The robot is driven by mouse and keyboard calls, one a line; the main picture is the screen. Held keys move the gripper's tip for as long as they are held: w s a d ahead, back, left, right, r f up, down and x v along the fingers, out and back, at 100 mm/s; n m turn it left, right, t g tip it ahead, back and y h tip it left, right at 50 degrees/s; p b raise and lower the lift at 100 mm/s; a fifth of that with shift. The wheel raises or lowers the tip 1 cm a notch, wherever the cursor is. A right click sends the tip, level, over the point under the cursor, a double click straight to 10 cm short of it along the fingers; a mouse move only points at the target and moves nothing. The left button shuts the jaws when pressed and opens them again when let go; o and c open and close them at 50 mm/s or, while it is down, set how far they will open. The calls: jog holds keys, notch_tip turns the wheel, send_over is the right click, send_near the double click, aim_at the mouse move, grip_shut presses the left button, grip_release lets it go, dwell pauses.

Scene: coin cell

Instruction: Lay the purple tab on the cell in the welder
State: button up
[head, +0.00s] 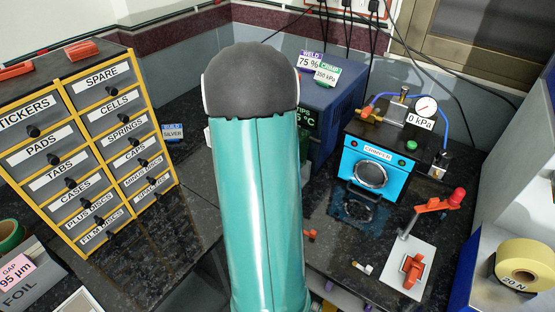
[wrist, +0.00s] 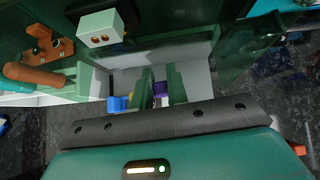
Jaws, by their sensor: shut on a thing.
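In the wrist view my gripper (wrist: 161,86) has its two green fingers close together, shut on the purple tab (wrist: 160,88). Only a small purple patch of the tab shows between the fingers. A pale grey surface lies beyond and below the fingertips. In the head view a dark blue box (head: 332,97) with a WELD 75 % card (head: 310,62) stands behind my teal arm, which hides much of it. I cannot make out the cell in either view, nor whether the tab touches anything. My gripper is hidden in the head view.
In the wrist view a small blue part (wrist: 117,103) sits left of the fingers, a white block (wrist: 101,29) and a brown cylinder (wrist: 38,78) farther up-left. In the head view the blue crimper (head: 379,176) and a red-handled stand (head: 418,212) are right, a drawer cabinet (head: 93,150) left.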

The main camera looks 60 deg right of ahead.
jog(key=shift+a+f, duration=0.3)
jog(key=shift+f, duration=2.45)
jog(key=o, duration=0.9)
jog(key=v, duration=1.3)
jog(key=shift+a+r, duration=0.2)
jog(key=shift+a, duration=0.1)
